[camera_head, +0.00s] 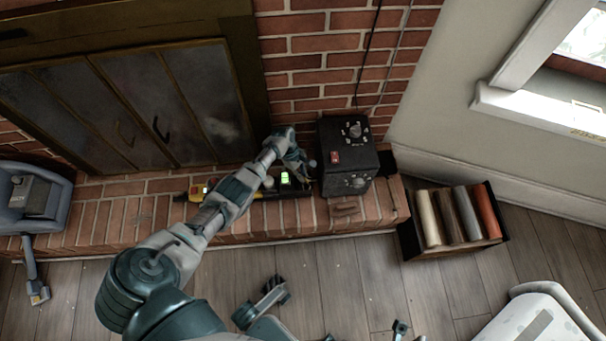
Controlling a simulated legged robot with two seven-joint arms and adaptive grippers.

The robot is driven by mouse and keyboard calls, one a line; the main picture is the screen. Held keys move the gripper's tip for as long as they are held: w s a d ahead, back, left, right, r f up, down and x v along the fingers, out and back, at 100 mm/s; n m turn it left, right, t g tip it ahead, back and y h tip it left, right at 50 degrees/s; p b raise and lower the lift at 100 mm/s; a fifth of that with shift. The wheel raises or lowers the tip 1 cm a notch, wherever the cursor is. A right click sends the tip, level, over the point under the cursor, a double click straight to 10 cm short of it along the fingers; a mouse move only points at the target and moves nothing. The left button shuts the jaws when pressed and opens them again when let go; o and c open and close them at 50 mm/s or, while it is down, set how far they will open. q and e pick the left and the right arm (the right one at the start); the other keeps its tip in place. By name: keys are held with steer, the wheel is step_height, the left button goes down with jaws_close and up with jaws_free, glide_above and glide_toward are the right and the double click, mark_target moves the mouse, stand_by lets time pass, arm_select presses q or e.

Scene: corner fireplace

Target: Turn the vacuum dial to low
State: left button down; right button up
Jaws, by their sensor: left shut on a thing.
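A black box (341,148) stands on the brick hearth. It has a round dial on its top (355,130), a red switch (334,157) and another round dial on its front (357,182). The dials' settings are too small to read. My left arm reaches across from the lower left. My left gripper (307,170) is shut at the box's left side, beside a lit green display (284,178). What it grips is too small and hidden to make out.
A yellow and black tool (197,190) lies on the hearth behind my left arm. A grey-blue appliance (35,195) stands at the far left. A black crate of rolls (408,238) is right of the hearth. The wooden floor in front is mostly clear.

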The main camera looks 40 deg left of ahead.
arm_select(q)
steer(key=shift+a+f, duration=0.1)
steer(key=c, duration=1.2)
jaws_free()
steer(key=shift+a+r, duration=0.2)
steer(key=shift+r, duration=0.2)
steer(key=v, duration=1.1)
steer(key=shift+w+f, duration=0.1)
